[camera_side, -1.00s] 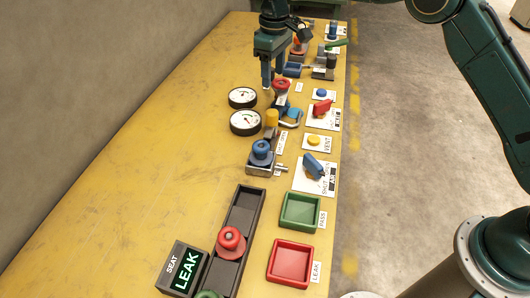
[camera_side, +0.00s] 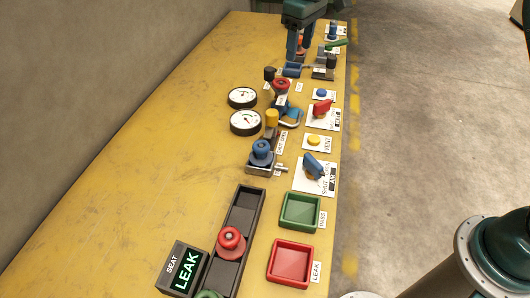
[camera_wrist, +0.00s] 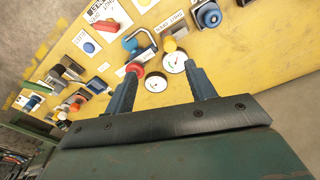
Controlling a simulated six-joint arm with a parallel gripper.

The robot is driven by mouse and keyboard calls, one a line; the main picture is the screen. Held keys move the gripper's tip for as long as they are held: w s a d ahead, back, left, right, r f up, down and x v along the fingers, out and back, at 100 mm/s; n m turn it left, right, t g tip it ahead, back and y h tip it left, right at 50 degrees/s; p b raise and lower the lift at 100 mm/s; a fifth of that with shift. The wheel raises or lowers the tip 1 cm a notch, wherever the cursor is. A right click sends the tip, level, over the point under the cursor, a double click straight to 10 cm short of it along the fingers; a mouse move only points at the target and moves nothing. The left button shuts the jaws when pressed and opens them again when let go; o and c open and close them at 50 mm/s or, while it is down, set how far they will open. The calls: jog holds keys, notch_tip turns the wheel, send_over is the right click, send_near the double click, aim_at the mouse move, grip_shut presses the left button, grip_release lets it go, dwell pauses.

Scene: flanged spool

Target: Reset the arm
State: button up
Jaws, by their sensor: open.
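My gripper (camera_side: 305,42) is at the far end of the yellow bench, above the fittings there, with its fingers pointing down. It is open and empty; the wrist view shows the two blue fingers (camera_wrist: 160,85) well apart with nothing between them. Below the fingers in the wrist view are two round white gauges (camera_wrist: 174,62) and a red knob (camera_wrist: 134,69). In the side view the lower gauge (camera_side: 246,122) and the red knob (camera_side: 281,85) stand nearer the camera than my gripper.
The bench (camera_side: 140,130) is bare along its left side. A row of valves, buttons and levers runs along its right side. A green tray (camera_side: 281,212), a red tray (camera_side: 270,264) and a dark channel with a red spool (camera_side: 231,240) lie near. A sign (camera_side: 184,270) reads SEAT LEAK.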

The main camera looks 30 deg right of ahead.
jog(key=s+d+r+m+t, duration=0.1)
jog(key=s+d+r, duration=0.3)
jog(key=s, duration=0.5)
jog(key=s+d+r+m+t, duration=0.1)
jog(key=s+d+r, duration=0.1)
jog(key=s+r, duration=0.5)
jog(key=s+d+f+m+t, duration=0.1)
jog(key=s+f, duration=0.2)
jog(key=s, duration=0.7)
jog(key=s+d+f+m+t, duration=0.1)
jog(key=s+f, duration=0.3)
jog(key=s, duration=0.6)
jog(key=shift+s+d+f+m, duration=0.15)
jog(key=shift+d+m, duration=0.25)
jog(key=shift+d, duration=0.25)
